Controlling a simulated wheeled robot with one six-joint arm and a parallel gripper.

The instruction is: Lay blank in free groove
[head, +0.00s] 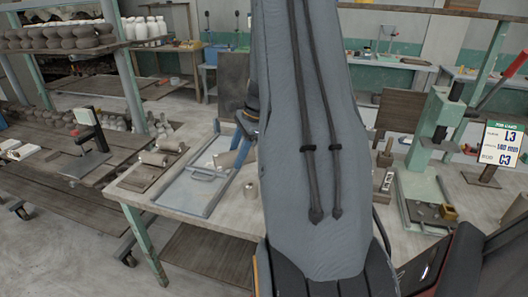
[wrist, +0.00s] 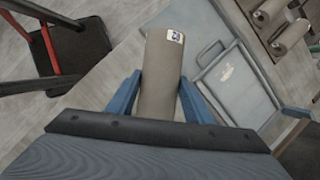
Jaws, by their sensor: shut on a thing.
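My gripper (wrist: 160,98) has its blue fingers on both sides of a grey-brown clay cylinder, the blank (wrist: 160,75), and is shut on it. The blank has a small white label at its far end, too small to read surely. In the head view my arm hides most of the gripper; the blank (head: 226,160) shows partly beside a blue finger. A dark board (head: 138,178) with several similar cylinders lies on the bench at left; these cylinders (wrist: 290,35) also show at the wrist view's upper right. Its grooves are hard to make out.
A grey tray (head: 193,207) with a handle lies between the board and my arm, and shows in the wrist view (wrist: 212,72). A job card (head: 502,144) reads L3, 140 mm, C3, near a green press (head: 437,125). Shelves with clay pieces stand at left.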

